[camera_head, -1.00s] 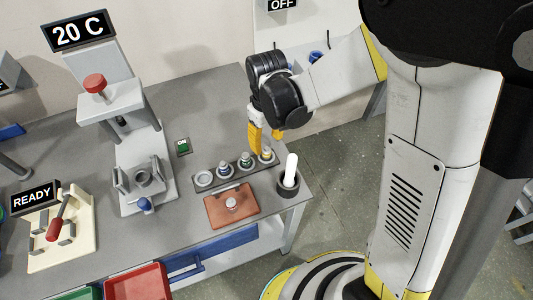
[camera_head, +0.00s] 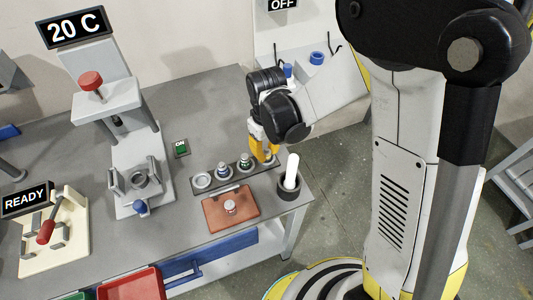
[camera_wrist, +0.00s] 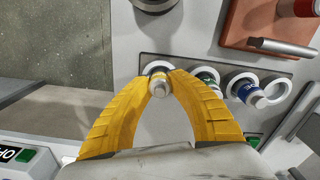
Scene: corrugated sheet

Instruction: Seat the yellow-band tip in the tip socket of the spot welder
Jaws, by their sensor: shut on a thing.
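The yellow-band tip (camera_wrist: 158,80) stands at the end of the dark tip rack (camera_wrist: 218,77), and the wrist view shows it between my fingertips. My gripper (camera_wrist: 159,84) is shut on it, with a yellow finger on each side. In the head view my gripper (camera_head: 263,155) is low over the right end of the rack and mostly hides the tip. The tip appears still at its rack place; whether it is lifted at all I cannot tell. No sign names the spot welder, and I cannot make out its tip socket.
Green-band (camera_head: 245,162) and blue-band (camera_head: 221,171) tips stand in the rack beside an empty ring (camera_head: 202,181). A dark cup with a white rod (camera_head: 291,172) stands close right. A brown pad (camera_head: 218,212) lies in front. A press marked 20 C (camera_head: 108,100) stands left.

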